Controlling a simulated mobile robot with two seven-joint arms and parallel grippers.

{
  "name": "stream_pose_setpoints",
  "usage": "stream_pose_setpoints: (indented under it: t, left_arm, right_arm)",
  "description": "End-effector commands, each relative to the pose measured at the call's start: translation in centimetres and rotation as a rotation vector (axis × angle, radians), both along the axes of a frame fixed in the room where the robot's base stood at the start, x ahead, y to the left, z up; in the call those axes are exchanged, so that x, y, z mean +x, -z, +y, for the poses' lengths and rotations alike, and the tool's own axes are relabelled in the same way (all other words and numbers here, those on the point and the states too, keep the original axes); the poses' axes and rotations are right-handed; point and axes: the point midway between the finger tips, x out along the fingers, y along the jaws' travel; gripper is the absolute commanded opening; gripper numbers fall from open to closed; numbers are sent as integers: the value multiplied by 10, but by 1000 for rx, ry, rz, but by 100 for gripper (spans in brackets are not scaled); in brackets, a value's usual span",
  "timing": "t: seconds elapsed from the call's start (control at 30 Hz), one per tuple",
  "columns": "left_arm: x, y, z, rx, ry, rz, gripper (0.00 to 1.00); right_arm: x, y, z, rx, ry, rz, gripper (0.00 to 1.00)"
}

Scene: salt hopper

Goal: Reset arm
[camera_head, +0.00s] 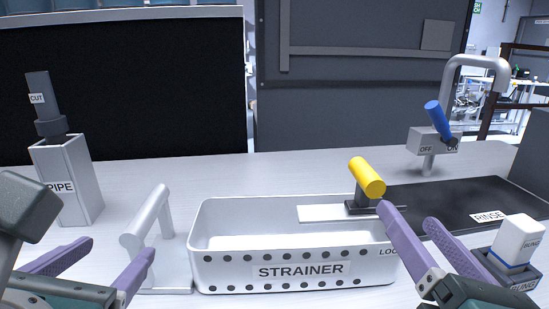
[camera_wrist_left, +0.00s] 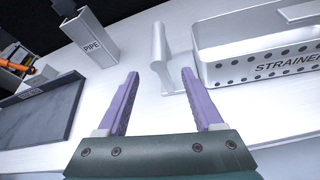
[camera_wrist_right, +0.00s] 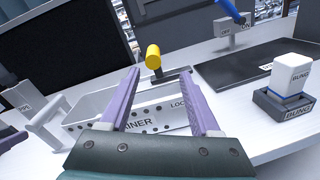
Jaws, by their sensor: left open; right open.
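My left gripper (camera_head: 98,268) is open and empty at the lower left, in front of the pipe stand and the grey handle. In the left wrist view its purple fingers (camera_wrist_left: 160,95) point toward the grey handle (camera_wrist_left: 163,55). My right gripper (camera_head: 408,212) is open and empty at the lower right, over the right end of the strainer. In the right wrist view its fingers (camera_wrist_right: 163,90) stand apart, with the strainer (camera_wrist_right: 95,103) and the yellow knob (camera_wrist_right: 153,57) seen beyond them. The fingers hold nothing in any view.
The white strainer tray (camera_head: 220,270) sits mid-table. A pipe box (camera_head: 80,185) with a "CUT" part stands left. A black rinse mat (camera_head: 440,197), a tap with a blue lever (camera_head: 437,120), and a white bung (camera_head: 518,240) in its dark holder are at right. The back middle table is clear.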

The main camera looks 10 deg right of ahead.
Motion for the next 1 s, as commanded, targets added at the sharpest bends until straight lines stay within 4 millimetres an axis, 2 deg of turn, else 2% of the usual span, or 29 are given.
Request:
stream_pose_setpoints:
  t: [0.03,0.17,0.23,0.33,0.4,0.5,0.7,0.73,0.8,1.0]
  left_arm:
    - [-5,-7,-2,-98,-45,27,68]
    - [-29,-19,-4,-555,-308,141,68]
    - [-48,-26,-1,-868,-536,211,68]
    - [-78,-32,8,-1282,-917,278,68]
    - [-99,-35,17,-1524,-1193,288,68]
    - [-130,-40,30,-1789,-1571,249,68]
    - [-192,-54,56,-2116,-2265,-13,68]
    - [-201,-57,60,2075,2287,72,68]
    - [-200,-85,60,2069,2272,81,68]
    - [-199,-153,60,2077,2276,79,68]
  right_arm:
    - [-2,-9,-8,86,43,9,63]
    - [-16,-21,-42,504,255,57,63]
    - [-33,-21,-60,796,417,88,63]
    - [-63,-16,-70,1196,663,131,63]
    - [-85,-12,-66,1436,830,160,63]
    - [-115,-12,-52,1712,1050,202,63]
    - [-167,-33,-9,2094,1451,301,63]
    - [-175,-39,-3,2136,1510,317,63]
    - [-175,-66,-1,2142,1521,322,63]
    - [-175,-134,-2,2138,1515,322,63]
